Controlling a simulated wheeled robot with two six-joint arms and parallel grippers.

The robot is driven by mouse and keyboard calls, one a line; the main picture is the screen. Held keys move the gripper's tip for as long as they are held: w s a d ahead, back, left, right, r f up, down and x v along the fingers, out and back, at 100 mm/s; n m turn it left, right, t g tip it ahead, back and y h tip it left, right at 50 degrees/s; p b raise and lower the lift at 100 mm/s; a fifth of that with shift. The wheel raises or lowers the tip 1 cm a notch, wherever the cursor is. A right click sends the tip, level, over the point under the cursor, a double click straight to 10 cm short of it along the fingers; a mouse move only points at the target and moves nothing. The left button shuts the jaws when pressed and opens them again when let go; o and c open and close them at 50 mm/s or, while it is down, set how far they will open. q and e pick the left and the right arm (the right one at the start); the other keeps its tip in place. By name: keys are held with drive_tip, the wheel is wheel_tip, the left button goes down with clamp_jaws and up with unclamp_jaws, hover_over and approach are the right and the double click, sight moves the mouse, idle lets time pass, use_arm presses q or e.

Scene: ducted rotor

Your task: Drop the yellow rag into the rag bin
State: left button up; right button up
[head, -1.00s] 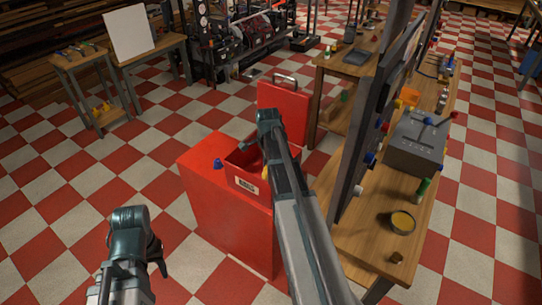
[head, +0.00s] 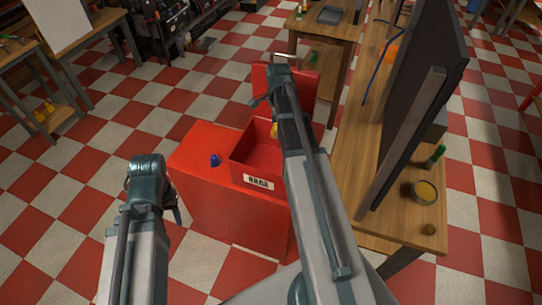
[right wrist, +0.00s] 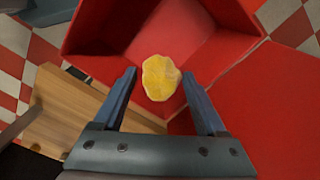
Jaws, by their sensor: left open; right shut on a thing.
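The yellow rag (right wrist: 160,78) is a crumpled lump between the fingertips of my right gripper (right wrist: 160,76). A small bit of the rag (head: 274,130) shows in the head view beside my right arm, which hides the rest and most of that gripper. The rag bin (head: 257,180) is an open red box with a white label, standing on a red cabinet. In the right wrist view the bin's red walls (right wrist: 100,30) lie behind the rag. I cannot tell how far the rag is above its floor. My left gripper (head: 174,207) is open and empty, in front of the cabinet's left side.
A blue object (head: 215,160) sits on the red cabinet (head: 220,205), left of the bin. Checkered floor is free at the left.

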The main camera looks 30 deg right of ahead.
drive_tip(key=shift+w+a+r, duration=0.15)
drive_tip(key=shift+a+r, duration=0.4)
use_arm(q)
wheel_tip(320, 180, down, 5)
drive_tip(key=b, duration=0.6)
drive_tip(key=shift+s+f, duration=0.1)
drive_tip(key=shift+f, duration=0.05)
use_arm(e)
wheel_tip(320, 180, down, 6)
drive_tip(key=shift+f, duration=0.2)
drive_tip(key=o, duration=1.1)
drive_tip(key=shift+o, duration=0.2)
drive_tip(key=shift+r, duration=0.1)
wheel_tip(320, 180, up, 14)
drive_tip(key=p, duration=1.3)
drive_tip(key=shift+p, duration=0.4)
use_arm(q)
wheel_tip(320, 180, up, 14)
drive_tip(key=shift+f, duration=0.1)
use_arm(e)
drive_tip(key=shift+f, duration=0.2)
